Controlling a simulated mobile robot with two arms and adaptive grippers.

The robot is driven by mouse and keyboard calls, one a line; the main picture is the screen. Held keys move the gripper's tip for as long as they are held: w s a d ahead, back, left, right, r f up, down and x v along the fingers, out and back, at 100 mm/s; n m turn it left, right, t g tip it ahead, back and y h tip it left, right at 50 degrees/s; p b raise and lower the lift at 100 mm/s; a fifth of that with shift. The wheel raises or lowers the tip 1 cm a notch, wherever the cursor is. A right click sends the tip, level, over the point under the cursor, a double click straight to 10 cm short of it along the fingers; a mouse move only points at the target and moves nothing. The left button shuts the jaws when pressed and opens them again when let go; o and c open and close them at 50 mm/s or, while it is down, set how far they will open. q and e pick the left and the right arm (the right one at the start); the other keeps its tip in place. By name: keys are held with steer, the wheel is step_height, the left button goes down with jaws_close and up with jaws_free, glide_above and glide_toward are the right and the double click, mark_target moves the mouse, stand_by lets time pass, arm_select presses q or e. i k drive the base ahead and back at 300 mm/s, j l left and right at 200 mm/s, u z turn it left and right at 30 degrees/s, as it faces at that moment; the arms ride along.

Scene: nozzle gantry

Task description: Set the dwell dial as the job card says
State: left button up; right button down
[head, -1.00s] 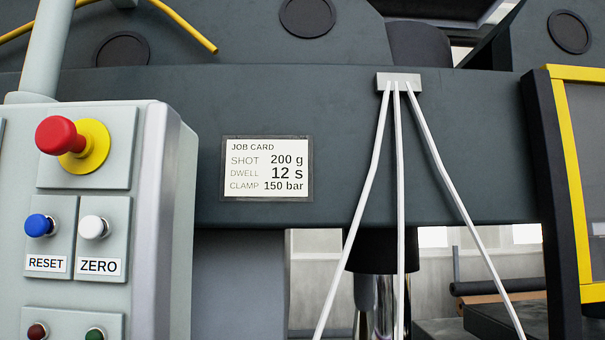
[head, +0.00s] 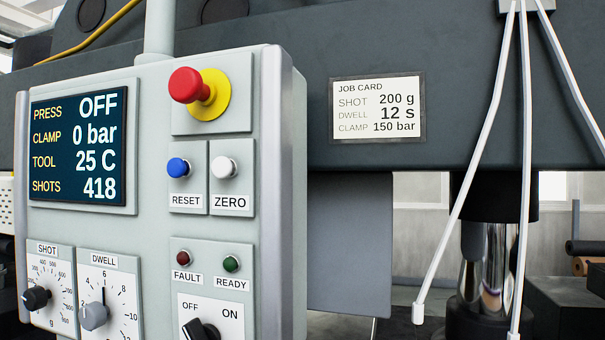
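The dwell dial (head: 93,316) is a grey knob on a white scale plate (head: 118,272) labelled DWELL, low on the control panel. Numbers up to about 10 are legible; the lower part of the scale is cut off by the frame's bottom edge. A dark line points up from the knob toward the 6, but the exact setting is hard to tell. The job card (head: 377,108) on the dark beam reads SHOT 200 g, DWELL 12 s, CLAMP 150 bar. Neither gripper is in view.
The shot dial (head: 37,298) sits left of the dwell dial. An OFF/ON switch (head: 200,331) is to its right. Above are a red emergency button (head: 186,85), RESET (head: 178,168) and ZERO (head: 224,168) buttons and a display (head: 78,150) reading OFF. White hoses (head: 470,190) hang right.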

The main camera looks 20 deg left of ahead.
mark_target(93, 316)
steer(key=u, duration=1.4)
